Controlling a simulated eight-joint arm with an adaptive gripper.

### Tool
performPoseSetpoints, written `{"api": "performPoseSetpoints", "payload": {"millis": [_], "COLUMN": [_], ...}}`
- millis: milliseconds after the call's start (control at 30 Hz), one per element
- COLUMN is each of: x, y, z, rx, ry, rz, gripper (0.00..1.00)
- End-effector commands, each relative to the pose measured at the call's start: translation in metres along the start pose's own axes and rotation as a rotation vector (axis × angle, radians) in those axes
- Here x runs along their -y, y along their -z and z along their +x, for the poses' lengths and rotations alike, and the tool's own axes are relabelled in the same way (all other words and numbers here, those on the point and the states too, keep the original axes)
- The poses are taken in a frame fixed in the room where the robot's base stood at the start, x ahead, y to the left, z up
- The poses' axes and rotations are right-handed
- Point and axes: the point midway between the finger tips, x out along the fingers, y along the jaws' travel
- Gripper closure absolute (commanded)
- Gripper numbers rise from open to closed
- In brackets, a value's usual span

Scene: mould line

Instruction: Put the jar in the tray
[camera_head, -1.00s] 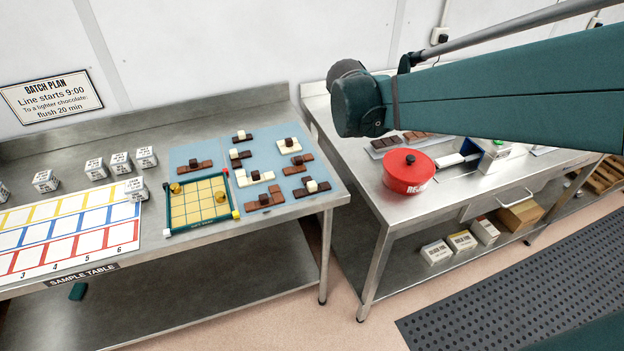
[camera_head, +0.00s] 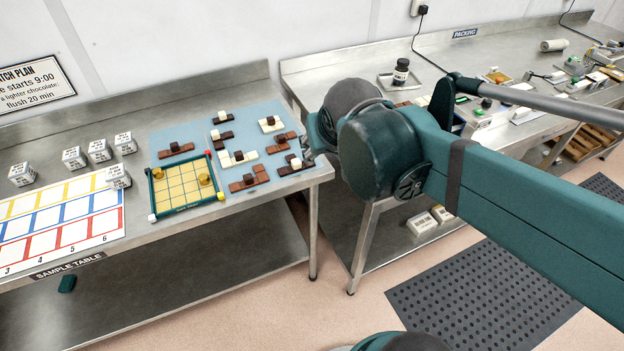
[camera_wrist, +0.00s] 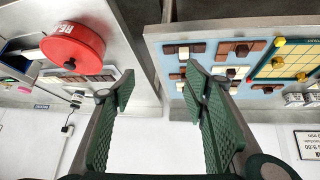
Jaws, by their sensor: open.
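A dark jar (camera_head: 401,73) with a black lid and a white label stands upright on the right-hand bench in the head view. A shallow pale tray (camera_head: 384,84) is at its base. The jar appears to be within the tray's outline, but I cannot tell for sure that it rests inside. My gripper (camera_wrist: 157,82) is open and empty in the wrist view, over the gap between the two benches. In the head view it is mostly hidden behind my arm, near the left table's right edge, well apart from the jar.
A red pot (camera_wrist: 75,46) stands on the right bench; my arm hides it in the head view. The left table (camera_head: 270,215) holds chocolate pieces on blue mats, a green-framed grid board (camera_head: 152,203) and several white cubes. More equipment lies along the right bench.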

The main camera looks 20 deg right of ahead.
Motion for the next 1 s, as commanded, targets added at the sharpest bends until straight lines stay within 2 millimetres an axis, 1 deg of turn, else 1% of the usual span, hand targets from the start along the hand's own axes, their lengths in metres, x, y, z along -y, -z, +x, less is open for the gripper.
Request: {"api": "performPoseSetpoints", "payload": {"millis": [33,200,300,400,500,600,1000], "x": [0.006,0.027,0.037,0.044,0.049,0.051,0.051], "y": [-0.011,-0.043,-0.059,-0.070,-0.078,-0.081,-0.082], "z": [-0.005,-0.018,-0.024,-0.028,-0.031,-0.032,-0.032], "rx": [0.003,0.012,0.014,0.016,0.016,0.016,0.016], "ry": [0.021,0.092,0.126,0.153,0.171,0.179,0.180], "rz": [-0.013,-0.061,-0.084,-0.102,-0.114,-0.120,-0.121], "gripper": [0.55,0.55,0.55,0.55,0.55,0.55,0.55]}}
